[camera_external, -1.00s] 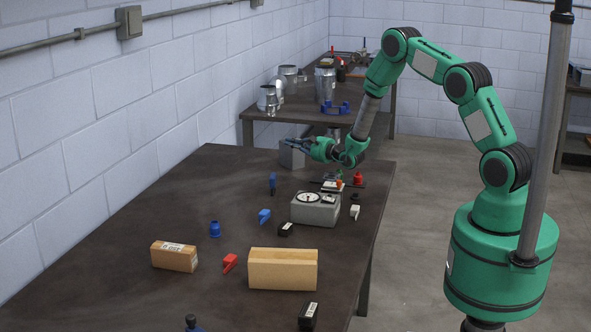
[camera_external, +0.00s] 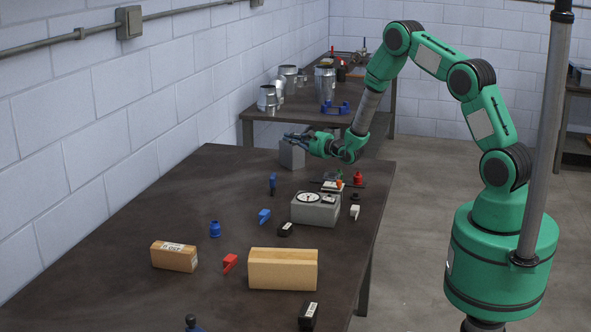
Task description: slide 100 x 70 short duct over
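A grey box-shaped piece (camera_external: 292,157) stands at the far end of the dark near table. It may be the 100 x 70 short duct, but no label or opening can be made out. My gripper (camera_external: 297,136) points left at the top of this grey piece, with its fingers in front of or just over the upper edge. The fingers are too small to show whether they are open or shut, or whether they touch the piece.
A grey dial device (camera_external: 316,209), a tan block (camera_external: 283,269), a cardboard box (camera_external: 175,256) and several small blue, red and black items lie on the near table (camera_external: 120,290). Silvery round ducts (camera_external: 325,83) stand on the back table. The table's left side is mostly clear.

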